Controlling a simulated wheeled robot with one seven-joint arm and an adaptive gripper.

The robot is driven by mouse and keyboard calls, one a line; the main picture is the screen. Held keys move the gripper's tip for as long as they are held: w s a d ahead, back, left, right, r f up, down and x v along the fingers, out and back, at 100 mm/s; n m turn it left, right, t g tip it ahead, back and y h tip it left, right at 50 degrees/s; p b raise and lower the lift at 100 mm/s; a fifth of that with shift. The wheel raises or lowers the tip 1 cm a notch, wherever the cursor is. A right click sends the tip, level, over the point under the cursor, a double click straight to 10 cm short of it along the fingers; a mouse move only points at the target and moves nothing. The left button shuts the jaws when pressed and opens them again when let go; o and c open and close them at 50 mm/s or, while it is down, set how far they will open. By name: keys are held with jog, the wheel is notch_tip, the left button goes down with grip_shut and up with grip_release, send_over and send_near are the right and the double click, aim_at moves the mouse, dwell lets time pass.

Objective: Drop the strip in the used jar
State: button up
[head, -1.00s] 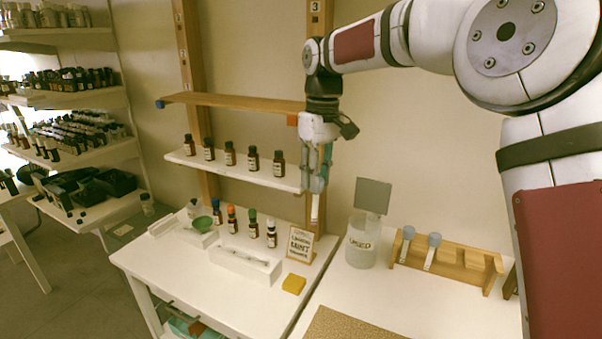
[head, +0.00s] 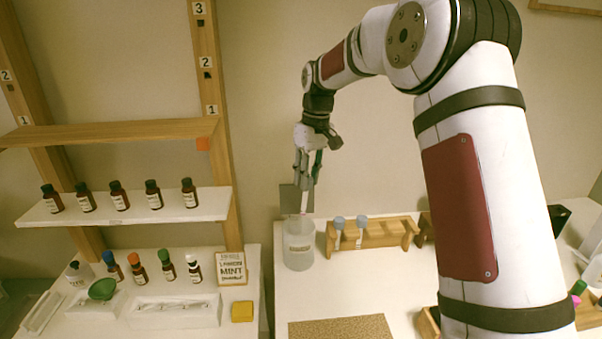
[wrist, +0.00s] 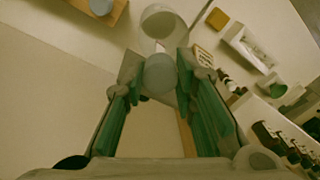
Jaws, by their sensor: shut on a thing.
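My gripper (head: 307,178) is shut on a test strip (head: 304,203), pointing down over the used jar. In the wrist view the strip's round grey-blue head (wrist: 160,75) sits between the green-padded fingers, and its white lower end shows just beyond. The used jar (head: 298,250) is a translucent cylinder with a label, standing on the white table left of the wooden rack. The strip's lower end is at about the height of the jar's mouth; I cannot tell whether it is inside. The jar's open mouth also shows in the wrist view (wrist: 161,20).
A grey square panel (head: 288,199) stands behind the jar. A wooden rack (head: 375,237) to the right holds two blue-headed strips. A cork mat (head: 342,328) lies in front.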

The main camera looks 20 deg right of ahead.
notch_tip(320, 180, down, 9)
jog(key=shift+f, duration=0.15)
dwell(0.7)
jog(key=o, duration=1)
jog(key=r, duration=0.8)
jog(key=d+r, duration=0.1)
jog(key=r, duration=0.3)
jog(key=shift+s, duration=0.15)
